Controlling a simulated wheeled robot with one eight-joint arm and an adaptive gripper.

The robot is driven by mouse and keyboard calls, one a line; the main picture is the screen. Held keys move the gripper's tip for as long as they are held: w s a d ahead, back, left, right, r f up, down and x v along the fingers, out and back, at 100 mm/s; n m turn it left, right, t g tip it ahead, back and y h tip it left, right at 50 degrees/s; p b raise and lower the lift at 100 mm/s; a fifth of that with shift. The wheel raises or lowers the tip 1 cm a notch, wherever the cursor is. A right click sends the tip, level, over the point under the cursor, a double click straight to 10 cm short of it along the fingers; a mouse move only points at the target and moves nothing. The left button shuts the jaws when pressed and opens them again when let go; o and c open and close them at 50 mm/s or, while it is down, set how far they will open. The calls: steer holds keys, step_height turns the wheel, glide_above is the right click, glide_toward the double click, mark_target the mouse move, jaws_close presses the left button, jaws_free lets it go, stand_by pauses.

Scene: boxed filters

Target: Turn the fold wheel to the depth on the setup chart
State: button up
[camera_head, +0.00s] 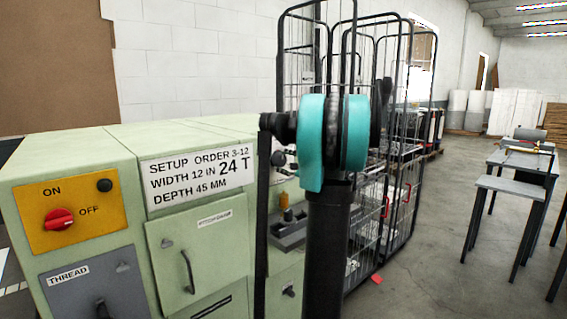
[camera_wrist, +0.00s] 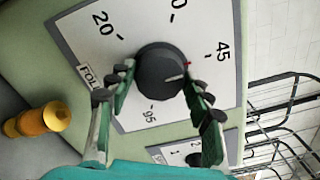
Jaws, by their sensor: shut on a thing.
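The setup chart (camera_head: 160,171) is a white label on the green machine; it reads "DEPTH 45 MM". In the wrist view the fold wheel (camera_wrist: 158,70) is a round black knob on a white dial plate (camera_wrist: 85,38). The plate shows 20 and 45, with other numbers cut off or hard to read. A small red mark at the wheel's right edge sits close to the 45 tick, roughly in line with it. My gripper (camera_wrist: 157,74) is shut on the wheel, one finger on each side. The head view does not show the gripper; my arm covers that area.
A yellow knob (camera_wrist: 37,120) stands out at the lower left of the wrist view. A second small dial plate (camera_wrist: 180,152) lies below the fold dial. Wire cage trolleys (camera_head: 402,130) stand behind my arm. The floor at right is open before the grey tables (camera_head: 510,185).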

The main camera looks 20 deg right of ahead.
stand_by(0.4)
steer(key=o, duration=1.2)
steer(key=shift+c, duration=0.2)
steer(key=v, duration=1.2)
